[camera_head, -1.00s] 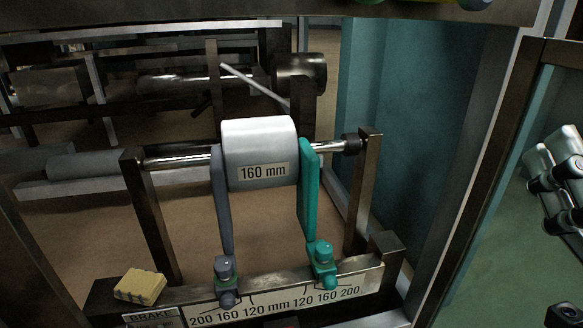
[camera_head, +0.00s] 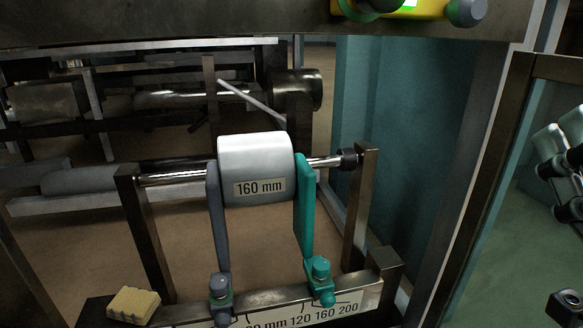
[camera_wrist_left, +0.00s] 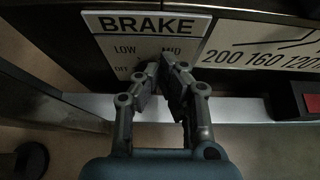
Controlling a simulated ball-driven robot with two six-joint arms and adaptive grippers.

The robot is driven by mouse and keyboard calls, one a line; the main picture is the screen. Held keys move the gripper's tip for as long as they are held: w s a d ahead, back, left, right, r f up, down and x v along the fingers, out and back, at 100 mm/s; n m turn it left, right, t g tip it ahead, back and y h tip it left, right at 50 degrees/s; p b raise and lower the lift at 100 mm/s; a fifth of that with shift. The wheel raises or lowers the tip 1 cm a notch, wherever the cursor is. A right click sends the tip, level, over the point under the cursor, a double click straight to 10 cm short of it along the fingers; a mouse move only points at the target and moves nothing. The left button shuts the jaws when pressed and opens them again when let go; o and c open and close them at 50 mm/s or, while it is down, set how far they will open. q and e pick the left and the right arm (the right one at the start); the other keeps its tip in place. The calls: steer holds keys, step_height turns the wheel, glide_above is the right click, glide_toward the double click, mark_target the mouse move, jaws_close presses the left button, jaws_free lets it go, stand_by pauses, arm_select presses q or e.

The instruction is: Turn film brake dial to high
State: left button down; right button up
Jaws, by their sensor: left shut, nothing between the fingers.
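The brake panel (camera_wrist_left: 110,28) is in the left wrist view, a white plate headed BRAKE with the marks LOW, MID and OFF readable. My left gripper (camera_wrist_left: 159,72) is shut and empty, its fingertips over the panel's lower middle, near the MID mark. The fingers cover that part of the panel, so I cannot make out the dial or its setting. I cannot tell whether the fingertips touch anything. The brake panel and my left gripper are outside the head view.
A white 160 mm roll (camera_head: 255,160) sits on a shaft between grey (camera_head: 217,220) and teal (camera_head: 305,215) guides above a scale rail (camera_head: 285,308). A yellow sponge-like block (camera_head: 133,305) lies on the rail's left end. A yellow device (camera_head: 415,8) shows at the top.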

steer(key=shift+f, duration=0.1)
stand_by(0.4)
arm_select(q)
steer(key=s+d+b, duration=0.1)
steer(key=s, duration=0.5)
steer(key=shift+d+r+b, duration=0.3)
steer(key=shift+d+b, duration=0.05)
arm_select(e)
steer(key=shift+w+f, duration=0.1)
steer(key=shift+f, duration=1.1)
